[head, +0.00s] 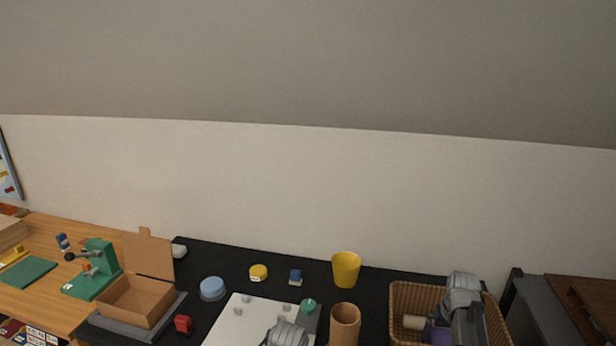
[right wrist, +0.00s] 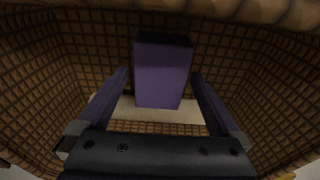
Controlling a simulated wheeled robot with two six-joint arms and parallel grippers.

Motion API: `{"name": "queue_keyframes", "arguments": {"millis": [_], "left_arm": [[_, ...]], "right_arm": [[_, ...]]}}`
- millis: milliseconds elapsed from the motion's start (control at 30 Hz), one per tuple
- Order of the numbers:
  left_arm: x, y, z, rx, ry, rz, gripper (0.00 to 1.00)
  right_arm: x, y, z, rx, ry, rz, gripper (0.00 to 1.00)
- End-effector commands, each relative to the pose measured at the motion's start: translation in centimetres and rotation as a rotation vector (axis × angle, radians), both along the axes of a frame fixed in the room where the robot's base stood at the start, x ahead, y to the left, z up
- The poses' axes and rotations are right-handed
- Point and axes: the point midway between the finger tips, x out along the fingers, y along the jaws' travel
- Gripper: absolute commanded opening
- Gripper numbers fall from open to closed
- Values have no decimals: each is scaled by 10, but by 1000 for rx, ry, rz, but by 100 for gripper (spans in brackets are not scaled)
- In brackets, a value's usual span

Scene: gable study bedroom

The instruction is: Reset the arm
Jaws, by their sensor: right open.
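My right gripper (head: 447,330) reaches down into the wicker basket (head: 401,297) at the right of the black table. In the right wrist view, its two fingers (right wrist: 160,76) are spread apart. A purple block (right wrist: 163,78) stands ahead of and between them, with a visible gap on each side. In the head view only a bit of the purple block (head: 438,335) shows beside the gripper. Of my left arm, only a grey rounded link shows at the bottom edge, over the white board. Its fingers are not visible.
A beige piece (head: 414,322) lies in the basket. Left of it stand a brown cup (head: 345,318) and a yellow cup (head: 346,268). A white board (head: 232,318), blue disc (head: 212,288) and open cardboard box (head: 137,299) are further left. The basket walls closely surround my right gripper.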

Motion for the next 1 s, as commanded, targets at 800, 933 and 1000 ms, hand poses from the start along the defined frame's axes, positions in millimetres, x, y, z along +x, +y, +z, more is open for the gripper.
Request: {"name": "queue_keyframes", "arguments": {"millis": [800, 933, 1000], "left_arm": [[0, 0, 87, 0, 0, 0, 86], [0, 0, 99, 0, 0, 0, 86], [0, 0, 103, 0, 0, 0, 86]], "right_arm": [[0, 0, 87, 0, 0, 0, 100], [0, 0, 99, 0, 0, 0, 100], [0, 0, 103, 0, 0, 0, 100]]}}
